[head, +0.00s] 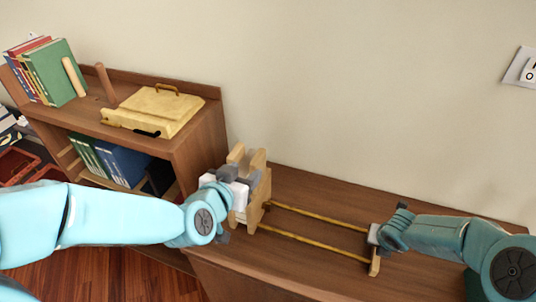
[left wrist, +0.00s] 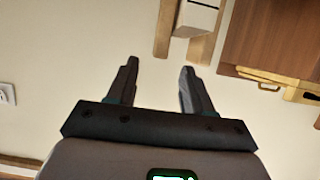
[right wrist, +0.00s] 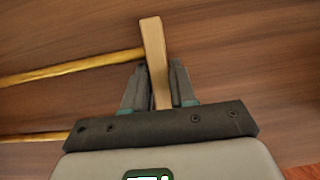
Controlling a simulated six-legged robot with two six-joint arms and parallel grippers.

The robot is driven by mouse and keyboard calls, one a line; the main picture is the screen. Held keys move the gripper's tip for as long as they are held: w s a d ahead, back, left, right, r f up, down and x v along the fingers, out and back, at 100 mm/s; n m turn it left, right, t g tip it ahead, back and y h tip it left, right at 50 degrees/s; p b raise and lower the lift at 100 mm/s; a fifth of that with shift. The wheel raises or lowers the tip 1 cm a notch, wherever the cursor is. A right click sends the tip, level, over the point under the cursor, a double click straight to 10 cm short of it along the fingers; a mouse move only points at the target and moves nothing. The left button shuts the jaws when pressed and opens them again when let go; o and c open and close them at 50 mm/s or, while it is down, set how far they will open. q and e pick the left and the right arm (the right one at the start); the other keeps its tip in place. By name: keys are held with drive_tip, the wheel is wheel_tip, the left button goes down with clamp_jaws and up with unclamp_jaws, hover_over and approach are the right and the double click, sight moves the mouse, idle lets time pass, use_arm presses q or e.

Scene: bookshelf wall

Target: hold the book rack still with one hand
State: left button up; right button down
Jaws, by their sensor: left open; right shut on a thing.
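The book rack is light wood, with two yellow rods (head: 318,216) running between its ends on the brown cabinet top. Its taller left end (head: 262,190) has upright posts; these seem to show at the top of the left wrist view (left wrist: 166,30) with a white block between them. My left gripper (head: 238,176) is in front of that end in the head view. Its fingers (left wrist: 159,66) are open, with nothing between them. My right gripper (head: 378,234) is shut on the rack's right end piece (right wrist: 152,40), which stands between its fingers in the right wrist view.
A brown bookshelf (head: 205,140) stands at the left, with several upright books (head: 55,72) on top. A yellow box with a handle (head: 155,108) and a wooden peg (head: 105,84) also stand there. A wall switch (head: 524,70) is at the right.

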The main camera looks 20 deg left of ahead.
sight(258, 160)
use_arm(q)
drive_tip(key=x, duration=0.9)
drive_tip(key=shift+w+f, duration=0.1)
drive_tip(key=shift+w, duration=0.05)
clamp_jaws()
